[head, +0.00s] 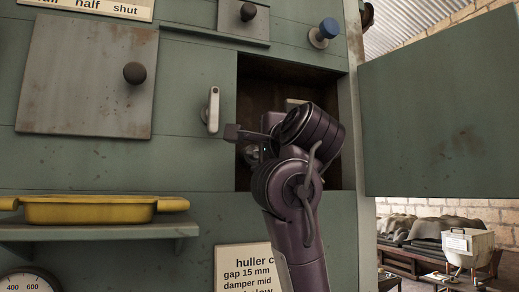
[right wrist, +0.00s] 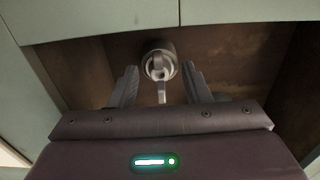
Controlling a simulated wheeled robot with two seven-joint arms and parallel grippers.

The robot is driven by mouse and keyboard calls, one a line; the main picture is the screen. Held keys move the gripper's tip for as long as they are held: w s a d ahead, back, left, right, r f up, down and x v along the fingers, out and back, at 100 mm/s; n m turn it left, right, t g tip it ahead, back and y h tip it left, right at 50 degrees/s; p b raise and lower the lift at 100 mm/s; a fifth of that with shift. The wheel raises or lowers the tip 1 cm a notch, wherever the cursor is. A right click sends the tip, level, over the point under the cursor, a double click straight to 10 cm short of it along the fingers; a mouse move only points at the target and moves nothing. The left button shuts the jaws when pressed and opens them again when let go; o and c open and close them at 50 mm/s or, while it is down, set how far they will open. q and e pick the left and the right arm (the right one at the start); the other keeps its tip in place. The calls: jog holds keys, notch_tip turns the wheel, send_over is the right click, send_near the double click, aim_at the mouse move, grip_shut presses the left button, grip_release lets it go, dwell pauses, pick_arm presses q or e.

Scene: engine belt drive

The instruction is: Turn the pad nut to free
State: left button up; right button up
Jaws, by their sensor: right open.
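The pad nut (right wrist: 158,66) is a round grey metal piece with a short arm pointing down, at the back of the open compartment in the right wrist view. In the head view a small part of what looks like it (head: 250,153) shows beside my right wrist; the rest is hidden. My right gripper (right wrist: 160,78) is open, its two fingers on either side of the nut's arm in the picture. I cannot tell whether they touch it. In the head view the right gripper (head: 258,138) is at the compartment's opening. My left gripper is not in view.
The compartment's green door (head: 440,110) stands open to the right. A pale handle (head: 212,110) sticks out left of the opening. A yellow tray (head: 90,210) rests on a shelf at the left. A blue knob (head: 328,28) is above the opening.

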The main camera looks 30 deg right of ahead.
jog(key=shift+s, duration=0.15)
jog(key=c, duration=0.5)
jog(key=shift+c, duration=0.9)
grip_shut()
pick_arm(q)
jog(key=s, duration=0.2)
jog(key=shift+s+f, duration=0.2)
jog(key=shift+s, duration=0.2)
